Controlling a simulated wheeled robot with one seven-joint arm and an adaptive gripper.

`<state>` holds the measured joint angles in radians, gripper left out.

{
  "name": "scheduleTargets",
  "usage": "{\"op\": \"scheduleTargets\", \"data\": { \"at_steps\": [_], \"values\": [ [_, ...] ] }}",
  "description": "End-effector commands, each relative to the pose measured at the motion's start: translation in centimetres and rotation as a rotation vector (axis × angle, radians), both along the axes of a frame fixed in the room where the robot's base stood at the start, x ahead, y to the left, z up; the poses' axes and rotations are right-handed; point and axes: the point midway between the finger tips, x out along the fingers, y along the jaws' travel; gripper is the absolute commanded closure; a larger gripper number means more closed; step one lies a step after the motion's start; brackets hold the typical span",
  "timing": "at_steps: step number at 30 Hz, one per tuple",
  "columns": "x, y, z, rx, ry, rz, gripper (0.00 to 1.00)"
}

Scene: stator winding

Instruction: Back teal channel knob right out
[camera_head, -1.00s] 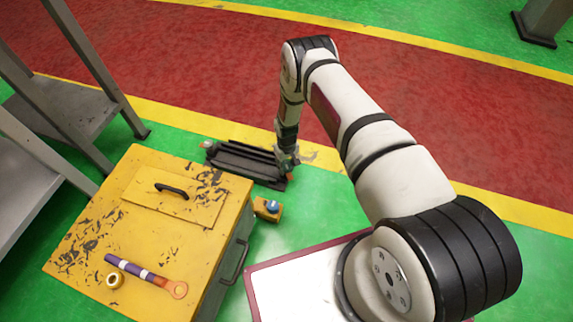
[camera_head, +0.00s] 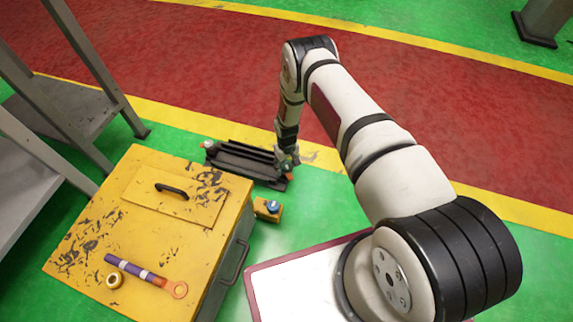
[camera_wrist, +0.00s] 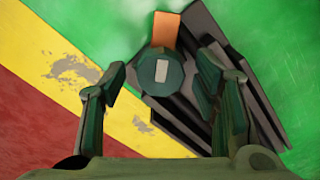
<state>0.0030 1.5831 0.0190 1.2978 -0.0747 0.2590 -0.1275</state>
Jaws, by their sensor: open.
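The black ridged channel block (camera_head: 240,160) lies on the green floor beyond the yellow chest. In the wrist view the block (camera_wrist: 262,105) shows dark parallel ridges running diagonally. A round teal knob (camera_wrist: 161,72) with a pale rectangular mark sits at the block's near end, beside an orange part (camera_wrist: 165,28). My gripper (camera_wrist: 163,88) is open, with one finger on each side of the knob. A gap shows between each finger and the knob, and nothing is held. In the head view my gripper (camera_head: 286,158) is at the block's right end and partly hides it.
A yellow chest (camera_head: 150,235) stands front left with a purple-and-orange tool (camera_head: 145,275) and a brass ring (camera_head: 114,281) on top. A small yellow box with a blue knob (camera_head: 272,206) is beside it. Grey metal racks (camera_head: 75,115) stand left. The red floor lane is clear.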

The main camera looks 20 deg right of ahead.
Motion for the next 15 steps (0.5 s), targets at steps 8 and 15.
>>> {"op": "scheduleTargets", "data": {
  "at_steps": [8,15],
  "values": [
    [0.1,0.0,1.8,0.0,0.0,0.0,0.44],
    [0.1,0.0,6.5,0.0,-0.002,0.0,0.44]
  ]
}}
